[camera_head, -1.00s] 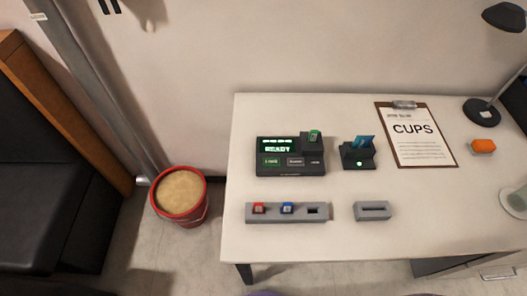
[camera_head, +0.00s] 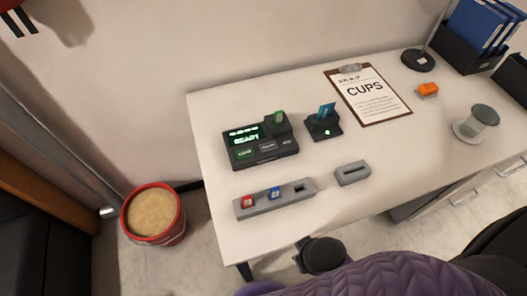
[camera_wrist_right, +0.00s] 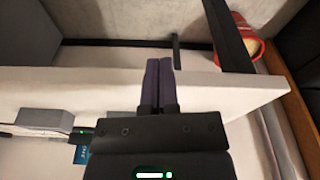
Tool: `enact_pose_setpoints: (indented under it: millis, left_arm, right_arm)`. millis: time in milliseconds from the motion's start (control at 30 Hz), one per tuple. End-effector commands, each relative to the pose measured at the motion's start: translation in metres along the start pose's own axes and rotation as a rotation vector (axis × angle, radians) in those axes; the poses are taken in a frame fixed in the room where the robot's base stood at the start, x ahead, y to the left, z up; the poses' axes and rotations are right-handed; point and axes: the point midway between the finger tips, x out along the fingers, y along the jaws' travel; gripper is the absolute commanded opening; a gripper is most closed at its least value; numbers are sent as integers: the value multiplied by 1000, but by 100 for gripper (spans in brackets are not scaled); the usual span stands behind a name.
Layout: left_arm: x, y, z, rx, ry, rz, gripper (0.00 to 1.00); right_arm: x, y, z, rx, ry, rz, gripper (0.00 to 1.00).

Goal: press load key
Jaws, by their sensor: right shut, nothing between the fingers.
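The black machine (camera_head: 261,158) stands on the left part of the white table, its green screen (camera_head: 246,139) reading READY. A green-lit key (camera_head: 245,153), whose small label looks like LOAD, sits below the screen at the left, beside a grey key (camera_head: 268,147). A green piece (camera_head: 279,117) stands in the machine's raised right corner. My right gripper (camera_wrist_right: 159,62) is shut and empty in the right wrist view, its purple fingers together over the table near its edge. The machine's keys are not visible there. Neither gripper shows in the head view.
A grey holder (camera_head: 283,203) carries a red and a blue piece; a grey slotted block (camera_head: 353,174) lies beside it. A black stand (camera_head: 323,127) holds blue cards. A clipboard (camera_head: 396,104), orange item (camera_head: 427,90) and cup (camera_head: 484,117) are farther right. A red bucket (camera_head: 180,228) stands left.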

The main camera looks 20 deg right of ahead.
Motion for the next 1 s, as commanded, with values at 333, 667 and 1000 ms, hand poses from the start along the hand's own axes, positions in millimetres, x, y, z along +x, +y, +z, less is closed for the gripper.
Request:
enact_pose_setpoints:
  millis: [333, 667, 1000]
  left_arm:
    - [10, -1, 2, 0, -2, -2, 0]
    - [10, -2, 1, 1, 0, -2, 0]
    - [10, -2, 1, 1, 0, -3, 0]
  right_arm:
    - [-87, 0, -78, 49, 147, -66, 0]
    - [-69, -2, -213, 191, 337, -274, 0]
    - [-86, 10, -318, 368, 472, -436, 0]
